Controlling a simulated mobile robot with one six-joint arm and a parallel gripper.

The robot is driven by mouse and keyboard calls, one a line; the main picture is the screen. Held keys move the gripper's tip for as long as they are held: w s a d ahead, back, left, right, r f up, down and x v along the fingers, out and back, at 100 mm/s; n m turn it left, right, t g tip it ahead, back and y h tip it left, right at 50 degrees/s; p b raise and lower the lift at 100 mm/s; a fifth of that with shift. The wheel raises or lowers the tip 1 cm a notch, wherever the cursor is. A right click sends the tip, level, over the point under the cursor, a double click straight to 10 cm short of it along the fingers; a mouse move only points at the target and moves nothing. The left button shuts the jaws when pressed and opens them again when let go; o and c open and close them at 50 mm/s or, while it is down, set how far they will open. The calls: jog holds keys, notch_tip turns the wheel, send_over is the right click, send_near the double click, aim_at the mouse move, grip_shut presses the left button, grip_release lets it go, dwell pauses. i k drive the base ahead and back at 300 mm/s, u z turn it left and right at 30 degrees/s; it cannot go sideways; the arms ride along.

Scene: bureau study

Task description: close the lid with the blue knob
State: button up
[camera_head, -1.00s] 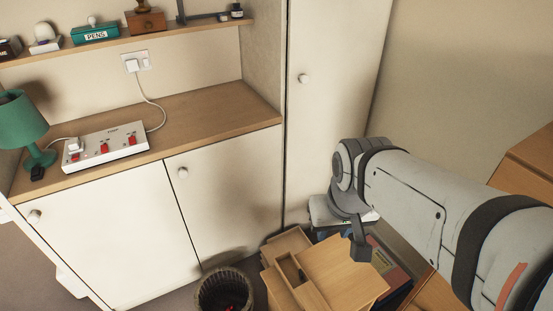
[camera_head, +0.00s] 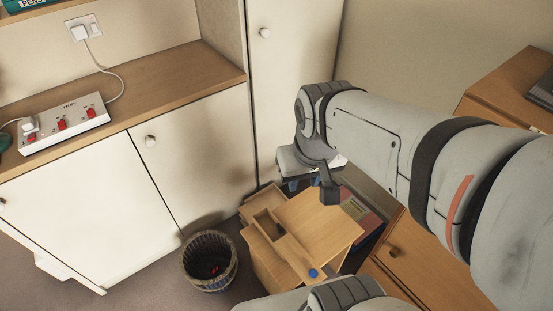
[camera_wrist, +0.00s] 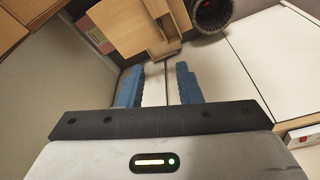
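The blue knob (camera_head: 313,273) is at the near end of a narrow wooden lid (camera_head: 294,254) on top of a low wooden unit (camera_head: 325,228). A dark open recess (camera_head: 267,222) shows at the far end of this strip. In the wrist view the wooden unit (camera_wrist: 128,27) is at the top, and I cannot make out the blue knob there. My gripper (camera_wrist: 158,84) has its two blue fingers apart with nothing between them. In the head view my gripper (camera_head: 292,184) is beyond the unit, partly hidden by my arm, apart from the knob.
A wicker basket (camera_head: 209,262) stands on the floor left of the unit. White cupboards (camera_head: 190,155) rise behind it. A wooden cabinet with a round knob (camera_head: 393,252) is close on the right. A power strip (camera_head: 65,124) lies on the counter.

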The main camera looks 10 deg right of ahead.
aim_at(306, 268)
jog(key=z, duration=0.05)
jog(key=k, duration=0.55)
jog(key=z, duration=1.05)
jog(key=k, duration=1.1)
jog(key=u, duration=1.05)
jog(key=i, duration=1)
jog(key=u, duration=0.05)
